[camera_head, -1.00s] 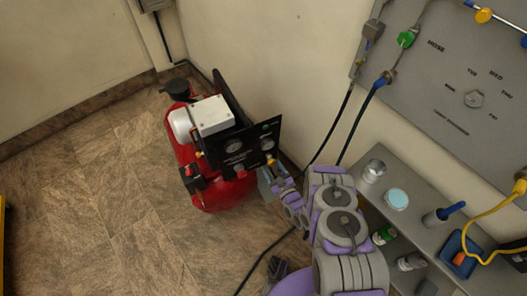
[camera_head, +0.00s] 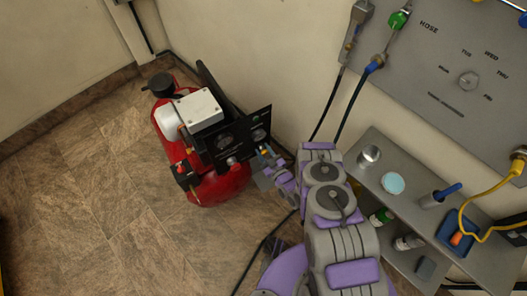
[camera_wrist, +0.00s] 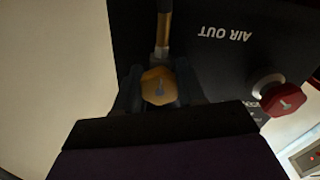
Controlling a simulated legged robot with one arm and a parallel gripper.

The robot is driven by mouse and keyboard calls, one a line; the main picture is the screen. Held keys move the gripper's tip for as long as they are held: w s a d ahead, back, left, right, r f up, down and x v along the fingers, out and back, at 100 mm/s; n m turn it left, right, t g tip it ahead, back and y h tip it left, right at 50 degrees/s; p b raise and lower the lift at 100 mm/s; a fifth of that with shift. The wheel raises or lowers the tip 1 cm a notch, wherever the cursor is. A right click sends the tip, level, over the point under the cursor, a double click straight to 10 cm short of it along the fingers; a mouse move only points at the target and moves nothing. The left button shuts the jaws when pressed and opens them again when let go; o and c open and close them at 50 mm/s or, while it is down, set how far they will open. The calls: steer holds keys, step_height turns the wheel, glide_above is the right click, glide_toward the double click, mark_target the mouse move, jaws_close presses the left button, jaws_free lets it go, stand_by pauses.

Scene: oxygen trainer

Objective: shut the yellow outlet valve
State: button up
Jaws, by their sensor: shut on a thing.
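The yellow outlet valve (camera_wrist: 158,87) is a many-sided knob under a brass fitting, on a black panel marked "AIR OUT" in the wrist view. The lettering appears upside down there. My gripper (camera_wrist: 160,94) has its dark fingers on both sides of the knob and is shut on it. In the head view my gripper (camera_head: 268,163) reaches the front of the red air compressor (camera_head: 217,186), at the right end of its black gauge panel (camera_head: 224,142). The knob is too small to make out clearly there.
A red knob (camera_wrist: 283,99) sits on the same panel, right of the yellow valve in the wrist view. A grey shelf (camera_head: 412,210) with cups and bottles stands right of my arm. A grey wall board (camera_head: 440,85) carries hoses. The floor left of the compressor is clear.

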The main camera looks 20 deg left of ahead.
steer(key=shift+s, duration=0.1)
steer(key=c, duration=0.3)
steer(key=m, duration=0.4)
steer(key=shift+d+f+m, duration=0.1)
steer(key=shift+m, duration=0.3)
steer(key=shift+c, duration=0.2)
steer(key=o, duration=1.1)
steer(key=shift+c, duration=0.2)
